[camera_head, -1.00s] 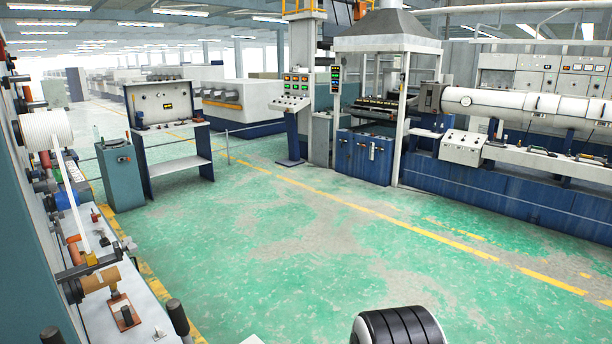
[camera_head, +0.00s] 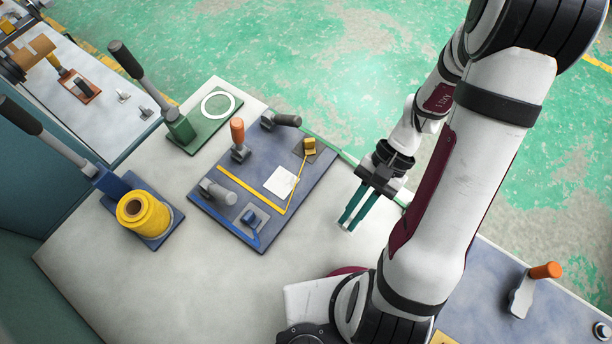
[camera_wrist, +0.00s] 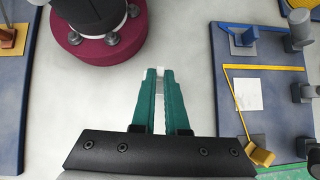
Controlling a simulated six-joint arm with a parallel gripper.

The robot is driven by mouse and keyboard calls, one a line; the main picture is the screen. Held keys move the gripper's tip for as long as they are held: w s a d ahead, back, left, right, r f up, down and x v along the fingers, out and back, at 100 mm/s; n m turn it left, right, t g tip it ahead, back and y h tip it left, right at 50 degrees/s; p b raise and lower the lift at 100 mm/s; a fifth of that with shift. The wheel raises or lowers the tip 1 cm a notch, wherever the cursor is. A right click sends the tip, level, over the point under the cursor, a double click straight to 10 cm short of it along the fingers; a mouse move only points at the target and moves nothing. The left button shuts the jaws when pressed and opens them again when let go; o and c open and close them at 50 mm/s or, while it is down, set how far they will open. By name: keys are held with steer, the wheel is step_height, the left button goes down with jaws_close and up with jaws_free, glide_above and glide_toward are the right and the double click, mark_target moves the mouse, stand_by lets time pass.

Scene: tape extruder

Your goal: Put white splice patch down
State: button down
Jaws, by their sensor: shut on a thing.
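My gripper (camera_head: 349,223) hangs above the pale bench, right of the blue board (camera_head: 232,233). In the wrist view, the green fingers of my gripper (camera_wrist: 160,77) are shut on a small white piece, the white splice patch (camera_wrist: 158,90), which shows narrowly between them. Most of the patch is hidden by the fingers, and I cannot make it out in the head view.
A yellow tape roll (camera_head: 143,215) stands on the left, and a green plate with a white ring (camera_head: 218,105) behind. A blue panel with an orange-handled tool (camera_head: 545,271) is at right.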

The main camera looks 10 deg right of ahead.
steer(key=w+r+m+t+y, duration=0.2)
steer(key=w+r+m+t, duration=0.35)
steer(key=w+m, duration=0.35)
steer(key=n, duration=0.1)
glide_above(285, 183)
step_height(285, 183, down, 6)
steer(key=shift+d+f, duration=0.1)
step_height(285, 183, down, 3)
steer(key=shift+f, duration=0.1)
steer(key=shift+w+f, duration=0.1)
steer(key=shift+f, duration=0.25)
steer(key=shift+f, duration=0.15)
steer(key=c, duration=0.9)
jaws_free()
